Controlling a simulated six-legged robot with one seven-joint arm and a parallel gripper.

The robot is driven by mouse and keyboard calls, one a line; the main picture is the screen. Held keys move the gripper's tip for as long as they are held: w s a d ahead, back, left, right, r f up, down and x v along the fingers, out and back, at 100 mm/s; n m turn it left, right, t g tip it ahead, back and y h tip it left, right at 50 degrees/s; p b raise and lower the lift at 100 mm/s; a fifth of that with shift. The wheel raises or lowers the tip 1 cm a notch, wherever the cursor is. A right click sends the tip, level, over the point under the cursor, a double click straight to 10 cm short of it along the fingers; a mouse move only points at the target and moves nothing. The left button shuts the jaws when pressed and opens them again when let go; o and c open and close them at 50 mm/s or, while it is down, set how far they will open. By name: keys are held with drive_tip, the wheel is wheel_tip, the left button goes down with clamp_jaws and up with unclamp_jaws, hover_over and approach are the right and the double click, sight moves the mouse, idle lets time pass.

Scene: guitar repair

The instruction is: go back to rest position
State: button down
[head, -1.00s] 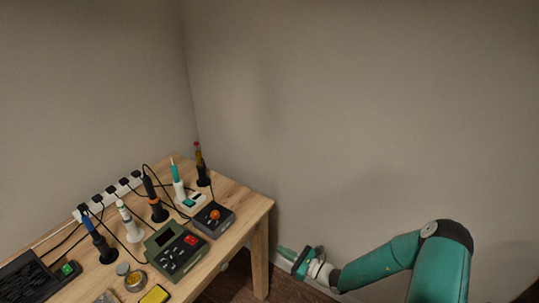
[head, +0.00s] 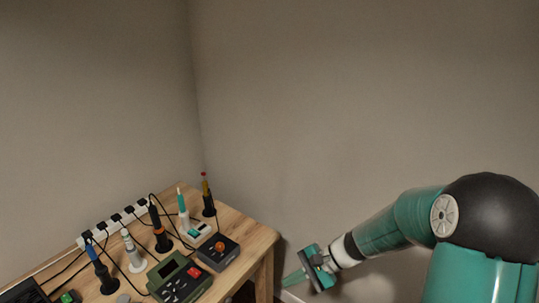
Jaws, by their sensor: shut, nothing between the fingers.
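My gripper (head: 296,278) is at the end of my green arm, low in the picture, just right of the wooden workbench's right end. Its fingers point left and are closed together with nothing held. It is apart from the bench and the tools on it.
The wooden workbench (head: 251,247) fills the lower left. It carries a green control box (head: 180,278), a dark box with an orange knob (head: 218,250), upright tools in stands, and a white power strip (head: 112,224) with cables. Bare walls (head: 350,110) stand behind; the space above the bench is free.

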drive_tip(key=s+d+r+n+t+h, duration=0.3)
drive_tip(key=s+d+r+n+h, duration=0.1)
drive_tip(key=s+r, duration=0.4)
drive_tip(key=s+d+r+n+t+h, duration=0.3)
drive_tip(key=s+d+r+n+h, duration=0.2)
drive_tip(key=s+r, duration=0.4)
drive_tip(key=shift+d+r+h, duration=0.3)
drive_tip(key=shift+r+h, duration=0.3)
drive_tip(key=shift+r, duration=1.4)
drive_tip(key=shift+s, duration=0.1)
